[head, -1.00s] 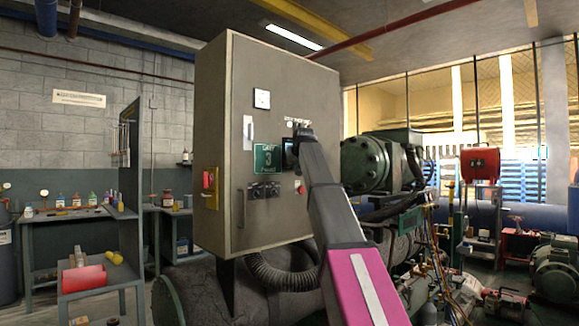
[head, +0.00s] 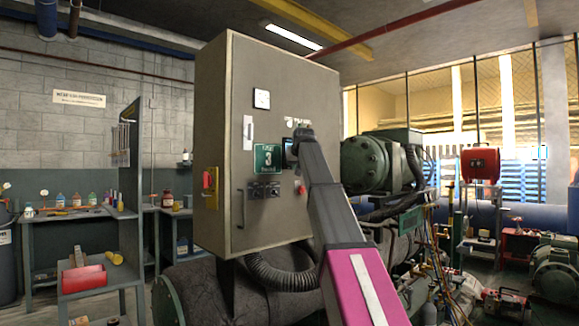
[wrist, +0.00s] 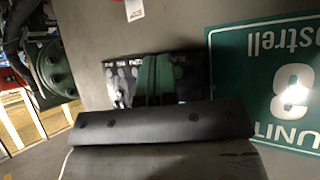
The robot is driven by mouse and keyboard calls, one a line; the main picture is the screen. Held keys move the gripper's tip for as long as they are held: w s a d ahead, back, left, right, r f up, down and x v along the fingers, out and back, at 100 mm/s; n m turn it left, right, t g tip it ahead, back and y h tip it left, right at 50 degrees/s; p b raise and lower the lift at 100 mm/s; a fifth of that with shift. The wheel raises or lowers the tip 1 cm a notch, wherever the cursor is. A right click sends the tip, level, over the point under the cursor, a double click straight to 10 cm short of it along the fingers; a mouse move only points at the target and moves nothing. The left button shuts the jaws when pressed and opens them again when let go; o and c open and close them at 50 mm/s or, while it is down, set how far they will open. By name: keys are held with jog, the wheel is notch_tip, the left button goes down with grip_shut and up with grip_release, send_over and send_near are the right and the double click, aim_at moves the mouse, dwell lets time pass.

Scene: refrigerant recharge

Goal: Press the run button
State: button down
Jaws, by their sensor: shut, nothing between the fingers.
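The grey control cabinet (head: 285,110) stands in the middle of the head view. A small dark display screen (head: 288,150) sits on its front, right of the green unit sign (head: 267,158). In the wrist view the screen (wrist: 121,80) has small labels along one edge, too small to read. My gripper (wrist: 158,80) is shut and empty in front of the screen, covering its middle. I cannot tell whether it touches. In the head view my arm hides the gripper and part of the screen. I cannot pick out which control is the run button.
Black selector knobs (head: 264,191) and a red button (head: 300,188) sit below the screen. A red and yellow switch (head: 210,187) is on the cabinet's left side. A compressor (head: 370,163) stands close on the right. Workbenches (head: 70,217) stand at the left.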

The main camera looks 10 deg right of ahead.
jog(key=shift+w+a, duration=0.2)
jog(key=shift+w, duration=0.05)
jog(key=shift+w+a, duration=0.25)
jog(key=shift+w, duration=0.05)
dwell(0.9)
jog(key=shift+s+d, duration=0.45)
jog(key=shift+s, duration=0.2)
dwell(0.3)
jog(key=shift+s+d, duration=0.75)
jog(key=shift+s, duration=0.25)
jog(key=shift+s+d, duration=0.75)
jog(key=shift+s, duration=0.25)
